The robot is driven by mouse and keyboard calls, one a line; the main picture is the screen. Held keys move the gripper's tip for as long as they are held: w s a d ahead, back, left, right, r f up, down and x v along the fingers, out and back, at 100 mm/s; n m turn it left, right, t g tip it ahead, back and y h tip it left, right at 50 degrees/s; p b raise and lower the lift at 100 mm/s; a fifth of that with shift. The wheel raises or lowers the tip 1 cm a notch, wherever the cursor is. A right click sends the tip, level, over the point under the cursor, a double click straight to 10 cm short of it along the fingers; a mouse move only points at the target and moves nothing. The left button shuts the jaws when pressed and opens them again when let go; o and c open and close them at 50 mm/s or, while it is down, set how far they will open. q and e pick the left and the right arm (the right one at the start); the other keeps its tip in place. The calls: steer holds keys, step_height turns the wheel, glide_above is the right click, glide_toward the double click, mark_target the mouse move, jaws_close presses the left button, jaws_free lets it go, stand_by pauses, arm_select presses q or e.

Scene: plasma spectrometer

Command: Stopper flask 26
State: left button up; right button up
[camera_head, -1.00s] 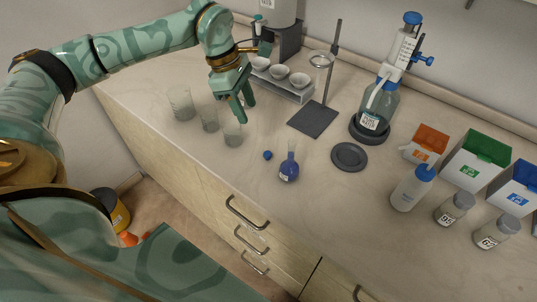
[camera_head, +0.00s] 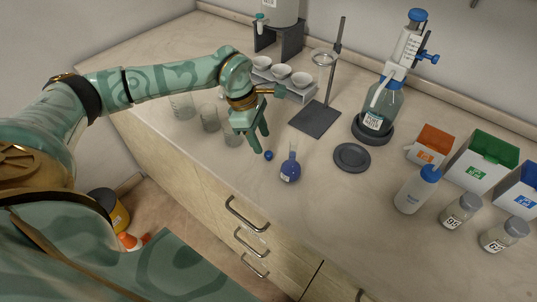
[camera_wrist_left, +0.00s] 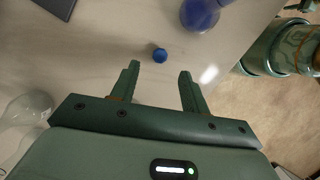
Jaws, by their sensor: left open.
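The flask (camera_head: 290,172) holds blue liquid, has a narrow open neck and a white label too small to read; it stands upright on the counter. A small blue stopper (camera_head: 268,155) lies on the counter just left of it. My left gripper (camera_head: 263,148) is open and empty above the counter, close to the stopper. In the left wrist view the stopper (camera_wrist_left: 160,55) lies ahead of and between the two open fingers (camera_wrist_left: 160,80), apart from them. The flask's blue body (camera_wrist_left: 200,14) is cut off at that view's top edge.
Several clear beakers (camera_head: 210,118) stand behind and left of my left gripper. A stand with a dark base (camera_head: 315,120), a dark round disc (camera_head: 352,157) and a dispenser bottle (camera_head: 378,108) are behind the flask. A wash bottle (camera_head: 414,192) and labelled jars (camera_head: 460,212) stand right.

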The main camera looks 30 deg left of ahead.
mark_target(268, 153)
arm_select(q)
steer(key=b+x, duration=0.1)
steer(key=x, duration=0.4)
steer(key=shift+w+d, duration=0.15)
steer(key=shift+d, duration=0.05)
jaws_close()
